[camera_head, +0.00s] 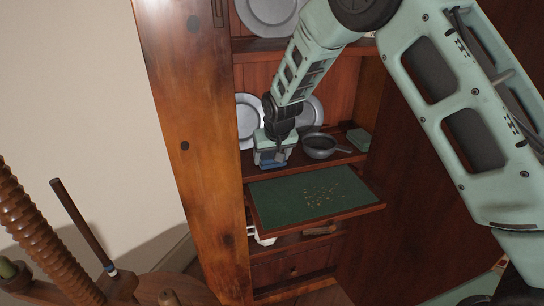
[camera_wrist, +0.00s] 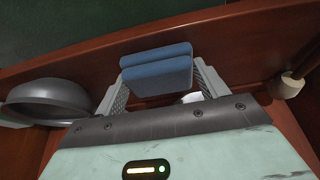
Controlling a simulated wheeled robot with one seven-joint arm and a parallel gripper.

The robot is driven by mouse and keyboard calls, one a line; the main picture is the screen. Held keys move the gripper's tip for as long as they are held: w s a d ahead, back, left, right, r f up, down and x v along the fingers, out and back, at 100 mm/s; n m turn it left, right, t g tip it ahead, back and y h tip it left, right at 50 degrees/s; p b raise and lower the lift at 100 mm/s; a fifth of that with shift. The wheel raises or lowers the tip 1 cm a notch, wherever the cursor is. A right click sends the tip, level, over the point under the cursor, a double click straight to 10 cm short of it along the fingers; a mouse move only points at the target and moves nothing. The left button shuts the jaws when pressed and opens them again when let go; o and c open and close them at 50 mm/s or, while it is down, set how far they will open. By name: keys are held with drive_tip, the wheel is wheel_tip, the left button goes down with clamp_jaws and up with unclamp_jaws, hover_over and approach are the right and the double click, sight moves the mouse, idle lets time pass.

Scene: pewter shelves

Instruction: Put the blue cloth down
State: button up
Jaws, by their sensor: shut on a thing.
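The blue cloth (camera_wrist: 157,73) is a folded pad in the wrist view, held between the two fingers of my gripper (camera_wrist: 157,88). My gripper is shut on it. In the head view my gripper (camera_head: 272,160) is at the left part of the middle shelf, and the blue cloth (camera_head: 271,165) shows as a small blue patch just under it, near the shelf's front edge. I cannot tell whether the cloth touches the shelf board.
A grey pan (camera_head: 319,146) stands on the shelf right of my gripper, with a green folded thing (camera_head: 358,139) beyond it. Pewter plates (camera_head: 246,118) lean behind. Below, a green-topped pull-out board (camera_head: 272,203) bears scattered yellowish bits. The cupboard's wooden side (camera_head: 185,110) is close at left.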

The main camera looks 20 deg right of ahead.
drive_tip(key=shift+f, duration=0.1)
drive_tip(key=o, duration=0.9)
